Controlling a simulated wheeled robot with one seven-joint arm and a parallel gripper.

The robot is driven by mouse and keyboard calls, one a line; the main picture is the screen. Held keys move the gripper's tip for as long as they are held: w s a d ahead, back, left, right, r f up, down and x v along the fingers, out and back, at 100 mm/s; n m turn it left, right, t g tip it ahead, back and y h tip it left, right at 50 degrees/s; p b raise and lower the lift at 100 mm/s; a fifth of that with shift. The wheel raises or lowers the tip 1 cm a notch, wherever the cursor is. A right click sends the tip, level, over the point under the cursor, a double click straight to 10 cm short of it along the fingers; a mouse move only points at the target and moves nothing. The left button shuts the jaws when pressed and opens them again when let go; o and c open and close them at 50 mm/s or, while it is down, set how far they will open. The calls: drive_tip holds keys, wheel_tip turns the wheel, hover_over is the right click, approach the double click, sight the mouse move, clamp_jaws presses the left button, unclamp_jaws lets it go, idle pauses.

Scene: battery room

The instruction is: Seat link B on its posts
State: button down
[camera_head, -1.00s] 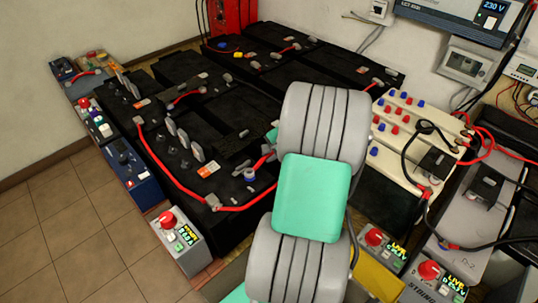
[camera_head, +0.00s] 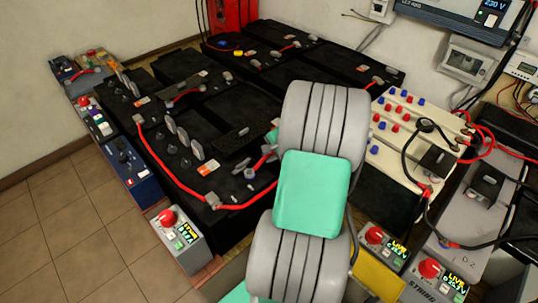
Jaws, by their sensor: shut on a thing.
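My gripper (camera_head: 257,149) is mostly hidden behind my grey and green arm; only a little of it shows at the arm's left edge. It is shut on a dark flat bar, which I take to be link B (camera_head: 230,138). The bar reaches out to the left over the black battery block (camera_head: 225,102). Grey posts (camera_head: 184,138) stand on the battery tops to its left. I cannot tell whether the bar touches any post, and its right end is hidden.
A red cable (camera_head: 165,178) loops along the near edge of the batteries. A grey box with a red knob (camera_head: 175,236) stands at the front left corner. A cream battery rack (camera_head: 405,150) with black and red leads stands right of my arm. Tiled floor (camera_head: 70,235) is clear at left.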

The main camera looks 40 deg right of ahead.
drive_tip(key=c, duration=1.3)
unclamp_jaws()
drive_tip(key=shift+c, duration=0.2)
drive_tip(key=o, duration=0.4)
drive_tip(key=shift+r, duration=0.15)
wheel_tip(320, 180, up, 8)
drive_tip(key=p, duration=0.6)
